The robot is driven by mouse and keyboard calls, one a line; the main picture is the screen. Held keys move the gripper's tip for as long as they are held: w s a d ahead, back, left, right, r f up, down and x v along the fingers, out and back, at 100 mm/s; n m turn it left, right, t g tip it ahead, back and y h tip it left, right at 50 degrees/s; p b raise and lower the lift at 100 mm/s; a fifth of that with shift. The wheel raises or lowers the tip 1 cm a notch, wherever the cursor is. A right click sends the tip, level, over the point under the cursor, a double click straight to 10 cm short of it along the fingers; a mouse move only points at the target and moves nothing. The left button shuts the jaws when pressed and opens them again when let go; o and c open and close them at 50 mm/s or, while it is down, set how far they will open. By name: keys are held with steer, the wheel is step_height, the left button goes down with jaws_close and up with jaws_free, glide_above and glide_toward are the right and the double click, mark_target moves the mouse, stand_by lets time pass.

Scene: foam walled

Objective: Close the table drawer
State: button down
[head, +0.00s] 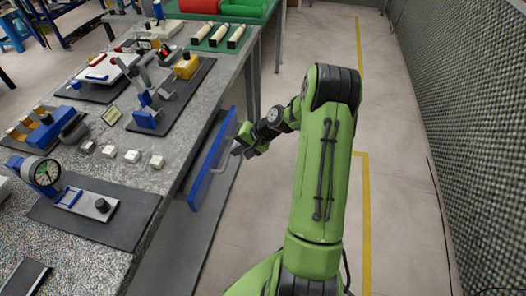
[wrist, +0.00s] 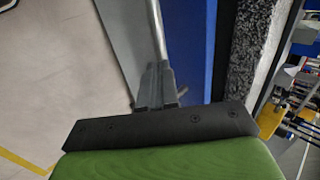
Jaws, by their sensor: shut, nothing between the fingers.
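The table drawer shows its blue front (head: 213,160) at the right side of the grey speckled table (head: 185,185) in the head view. The front stands out from the table edge, so the drawer appears partly open. A grey bar handle (head: 229,166) is on its outer face. My gripper (head: 238,150) is beside the handle, on the outer side of the front. In the wrist view my gripper (wrist: 154,85) has its fingers together, near the blue front (wrist: 190,50) and in line with the handle bar (wrist: 156,30). I cannot tell whether they touch it.
The tabletop holds a dial gauge (head: 42,172), several white blocks (head: 132,156) and fixtures on dark mats. A green mat with light cylinders (head: 217,36) lies at the far end.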

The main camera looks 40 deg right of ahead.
mark_target(219, 145)
steer(key=w+a, duration=0.4)
steer(key=w, duration=0.1)
stand_by(0.3)
